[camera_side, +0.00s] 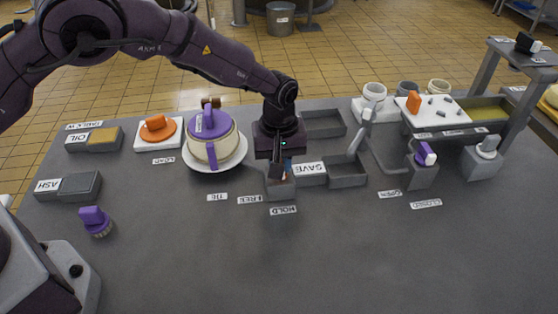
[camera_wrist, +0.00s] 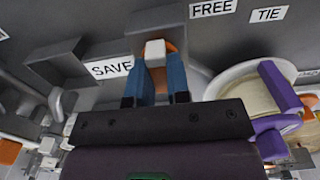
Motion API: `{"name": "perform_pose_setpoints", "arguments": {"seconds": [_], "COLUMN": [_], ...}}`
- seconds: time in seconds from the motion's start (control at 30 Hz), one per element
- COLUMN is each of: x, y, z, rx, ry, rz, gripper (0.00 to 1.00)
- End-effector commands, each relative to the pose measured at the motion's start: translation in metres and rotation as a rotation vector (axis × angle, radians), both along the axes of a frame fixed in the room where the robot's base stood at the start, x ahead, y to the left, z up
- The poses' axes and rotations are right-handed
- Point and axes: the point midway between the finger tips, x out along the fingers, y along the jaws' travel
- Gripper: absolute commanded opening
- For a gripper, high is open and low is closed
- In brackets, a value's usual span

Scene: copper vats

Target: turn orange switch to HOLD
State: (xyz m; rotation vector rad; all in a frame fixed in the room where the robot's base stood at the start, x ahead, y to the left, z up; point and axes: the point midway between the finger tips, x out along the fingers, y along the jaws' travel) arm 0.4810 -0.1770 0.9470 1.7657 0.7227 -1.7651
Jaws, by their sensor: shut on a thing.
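The orange switch (camera_wrist: 156,50) stands in a small grey housing (camera_side: 280,190) at the middle of the counter. It has a pale square tip with orange showing beside it. My gripper (camera_side: 281,175) reaches down from above, and its two blue fingers, clear in the wrist view (camera_wrist: 157,75), are shut on the switch. The fingers hide most of it, so I cannot tell its exact setting. The HOLD label (camera_side: 283,210) lies in front of the housing. The FREE label (camera_side: 249,199) and the TIE label (camera_side: 217,197) lie to its left.
A cream and purple pot (camera_side: 225,145) on a white plate stands just left of my gripper. The SAVE label (camera_side: 309,169) and a grey tray with a lever (camera_side: 347,170) are to the right. A purple-handled brush (camera_side: 96,220) lies front left. The front counter is clear.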

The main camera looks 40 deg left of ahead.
Motion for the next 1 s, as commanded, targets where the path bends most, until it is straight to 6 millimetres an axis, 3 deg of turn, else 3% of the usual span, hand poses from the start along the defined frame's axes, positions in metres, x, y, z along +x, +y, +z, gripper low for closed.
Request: {"name": "perform_pose_setpoints", "arguments": {"seconds": [0.53, 0.57, 0.67, 1.0], "x": [-0.0003, -0.0003, -0.0002, 0.0002], "y": [0.0000, 0.0000, -0.0001, -0.0002], "z": [0.0003, 0.0003, 0.0003, 0.0047], "rx": [-0.001, -0.001, -0.001, -0.001], "ry": [0.002, 0.002, 0.001, -0.001], "rz": [0.029, 0.029, 0.027, 0.024], "gripper": [0.00, 0.22, 0.43, 0.43]}}
